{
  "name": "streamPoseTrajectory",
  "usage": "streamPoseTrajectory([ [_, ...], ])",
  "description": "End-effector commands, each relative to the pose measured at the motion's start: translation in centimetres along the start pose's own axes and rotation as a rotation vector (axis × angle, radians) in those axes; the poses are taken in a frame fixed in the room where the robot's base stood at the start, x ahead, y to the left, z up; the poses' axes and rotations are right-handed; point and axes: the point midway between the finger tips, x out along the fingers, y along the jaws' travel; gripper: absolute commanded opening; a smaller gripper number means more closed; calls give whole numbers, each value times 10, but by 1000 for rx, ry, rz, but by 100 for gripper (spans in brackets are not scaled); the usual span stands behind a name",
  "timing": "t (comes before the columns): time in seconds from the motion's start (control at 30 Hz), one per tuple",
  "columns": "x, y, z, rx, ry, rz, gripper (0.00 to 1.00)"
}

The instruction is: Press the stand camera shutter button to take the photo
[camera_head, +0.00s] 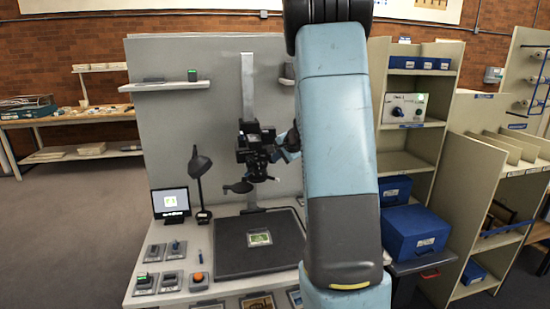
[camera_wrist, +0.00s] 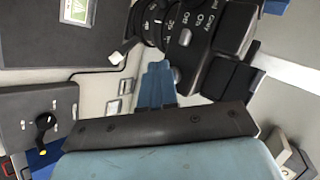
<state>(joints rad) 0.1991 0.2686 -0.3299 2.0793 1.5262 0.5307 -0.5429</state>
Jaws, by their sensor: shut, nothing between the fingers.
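The black stand camera (camera_head: 256,141) hangs on a pale upright column above a dark baseboard (camera_head: 235,262). In the wrist view, the camera body (camera_wrist: 229,35) fills the upper right, with white lettering on its side and the ringed lens (camera_wrist: 157,22) to its left. My gripper (camera_wrist: 157,72) is shut and empty, its blue fingers pointing up beside the camera body and just below the lens. I cannot tell whether the fingertips touch the camera. I cannot pick out the shutter button for sure. In the head view my arm hides most of my gripper.
A card with a green picture (camera_head: 260,238) lies on the baseboard. A small monitor (camera_head: 171,202), a black desk lamp (camera_head: 199,168) and several switch boxes (camera_head: 172,281) stand to its left. Shelves with blue boxes (camera_head: 414,234) stand to the right.

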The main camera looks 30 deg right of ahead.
Motion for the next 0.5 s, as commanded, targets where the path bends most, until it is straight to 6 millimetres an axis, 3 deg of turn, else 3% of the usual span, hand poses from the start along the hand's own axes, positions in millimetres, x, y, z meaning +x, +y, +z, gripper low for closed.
streamPoseTrajectory([
  [0.5, -9, 6, 6, 0, 0, 0, 0],
])
